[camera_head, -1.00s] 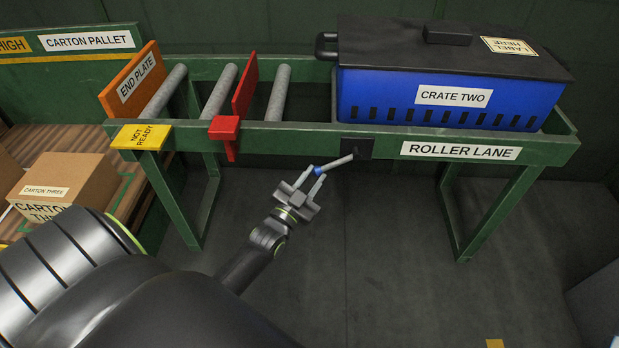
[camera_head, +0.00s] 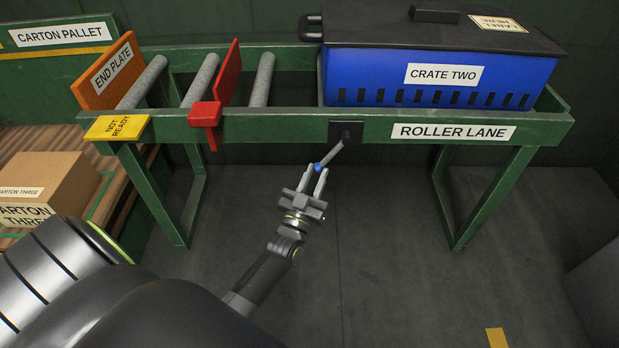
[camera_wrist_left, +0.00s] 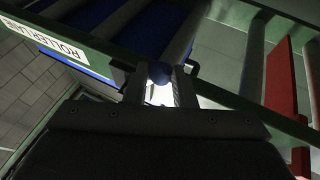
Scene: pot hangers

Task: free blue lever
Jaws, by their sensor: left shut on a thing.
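The lever is a grey rod (camera_head: 333,154) with a blue tip (camera_head: 318,167). It comes out of a black mounting plate (camera_head: 346,132) on the front rail of the roller lane and slopes down to the left. My left gripper (camera_head: 317,177) is below the rail, its two fingers shut on the blue tip. In the left wrist view the blue tip (camera_wrist_left: 160,74) sits between the fingertips, dark and partly hidden. My right gripper is not in view.
The blue crate (camera_head: 376,76) with a black lid rests on the roller lane (camera_head: 370,123). A red stop (camera_head: 205,114) stands between rollers, left of the crate. An orange end plate (camera_head: 111,72) closes the left end. A carton (camera_head: 62,184) is at left. Floor below the lane is clear.

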